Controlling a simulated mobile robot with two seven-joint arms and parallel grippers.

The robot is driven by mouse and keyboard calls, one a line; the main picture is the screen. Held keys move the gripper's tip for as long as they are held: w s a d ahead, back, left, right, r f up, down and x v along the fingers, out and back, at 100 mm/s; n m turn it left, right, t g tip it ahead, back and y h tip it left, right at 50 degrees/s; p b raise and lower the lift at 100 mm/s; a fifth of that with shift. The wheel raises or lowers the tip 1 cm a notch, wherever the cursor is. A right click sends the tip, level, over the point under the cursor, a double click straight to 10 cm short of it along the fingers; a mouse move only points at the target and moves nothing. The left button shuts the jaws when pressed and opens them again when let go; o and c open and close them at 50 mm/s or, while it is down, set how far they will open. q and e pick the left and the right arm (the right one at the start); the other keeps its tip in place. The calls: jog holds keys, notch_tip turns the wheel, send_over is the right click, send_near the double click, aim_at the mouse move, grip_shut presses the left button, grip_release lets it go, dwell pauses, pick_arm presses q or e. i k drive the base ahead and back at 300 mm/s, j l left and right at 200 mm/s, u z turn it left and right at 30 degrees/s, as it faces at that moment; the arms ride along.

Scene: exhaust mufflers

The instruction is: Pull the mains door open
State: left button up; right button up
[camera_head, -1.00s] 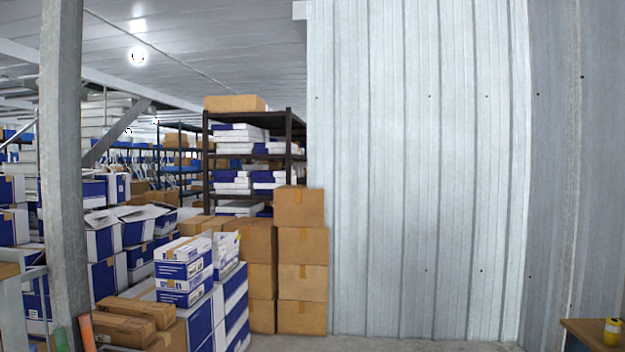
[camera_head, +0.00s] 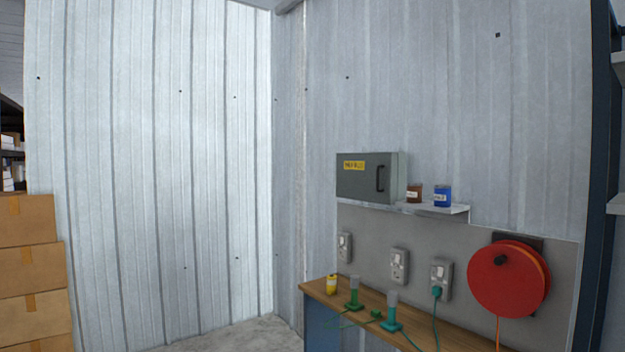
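The mains box is a grey cabinet (camera_head: 355,186) on the wall, right of the picture's middle. Its front door carries a yellow label (camera_head: 354,165) with dark lettering too small to read surely. A dark vertical handle (camera_head: 380,178) sits near the door's right edge. The door looks closed. Neither of my grippers shows in the head view.
A small shelf (camera_head: 455,209) right of the cabinet holds a brown jar (camera_head: 414,193) and a blue tin (camera_head: 442,196). Below are sockets (camera_head: 399,266), a red cable reel (camera_head: 508,279) and a wooden-topped bench (camera_head: 318,291). Cardboard boxes (camera_head: 30,268) stand at left; some floor (camera_head: 235,338) is clear.

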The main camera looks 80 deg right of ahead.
aim_at(368, 177)
jog(key=z, duration=1.7)
jog(key=i+l+z, duration=0.2)
jog(key=z, duration=0.2)
jog(key=i+l+z, duration=0.15)
jog(key=z, duration=0.3)
jog(key=i+z, duration=0.25)
jog(key=z, duration=0.15)
